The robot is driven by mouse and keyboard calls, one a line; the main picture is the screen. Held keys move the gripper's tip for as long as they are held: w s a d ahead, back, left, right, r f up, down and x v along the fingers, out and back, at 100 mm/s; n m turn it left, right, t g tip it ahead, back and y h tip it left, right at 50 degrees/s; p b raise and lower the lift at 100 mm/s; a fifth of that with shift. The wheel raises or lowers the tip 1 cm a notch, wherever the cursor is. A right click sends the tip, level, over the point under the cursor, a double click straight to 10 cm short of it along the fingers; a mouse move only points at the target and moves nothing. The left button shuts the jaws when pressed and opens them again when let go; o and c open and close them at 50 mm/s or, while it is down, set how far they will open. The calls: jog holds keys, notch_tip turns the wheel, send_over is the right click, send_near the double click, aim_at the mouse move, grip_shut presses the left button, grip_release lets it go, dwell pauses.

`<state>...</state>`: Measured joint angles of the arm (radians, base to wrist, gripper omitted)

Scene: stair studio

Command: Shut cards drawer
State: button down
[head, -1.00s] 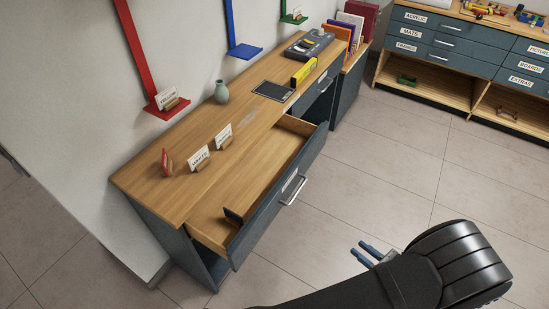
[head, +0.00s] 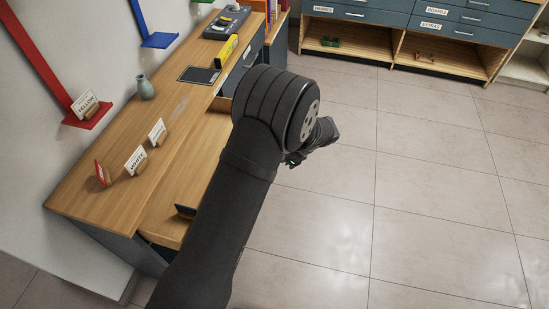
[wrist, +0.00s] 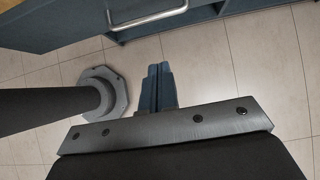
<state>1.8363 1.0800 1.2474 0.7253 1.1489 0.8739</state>
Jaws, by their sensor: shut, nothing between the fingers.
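The wide drawer (head: 172,215) of the wooden-topped cabinet stands pulled out in the head view. My arm covers its front and handle there; I cannot read its label. In the wrist view a dark blue front (wrist: 60,22) with a metal bar handle (wrist: 150,18) shows at the top. My gripper (wrist: 160,68) is shut and empty, its fingertips pointing towards that front, below the handle and apart from it. In the head view my gripper (head: 294,160) is partly hidden behind my wrist, over the floor side of the drawer.
A small dark block (head: 185,211) is in the drawer. Open floor (head: 420,190) lies to the right. Another drawer cabinet (head: 440,20) stands at the back.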

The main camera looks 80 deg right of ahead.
jog(key=w+r+x, duration=0.1)
jog(key=w+x, duration=0.1)
jog(key=x, duration=0.8)
jog(key=shift+w+r, duration=0.1)
jog(key=shift+r, duration=0.05)
send_over(209, 166)
dwell(0.5)
jog(key=shift+w, duration=0.1)
jog(key=s, duration=0.4)
jog(key=shift+r, duration=0.4)
jog(key=v, duration=1)
jog(key=shift+s, duration=0.2)
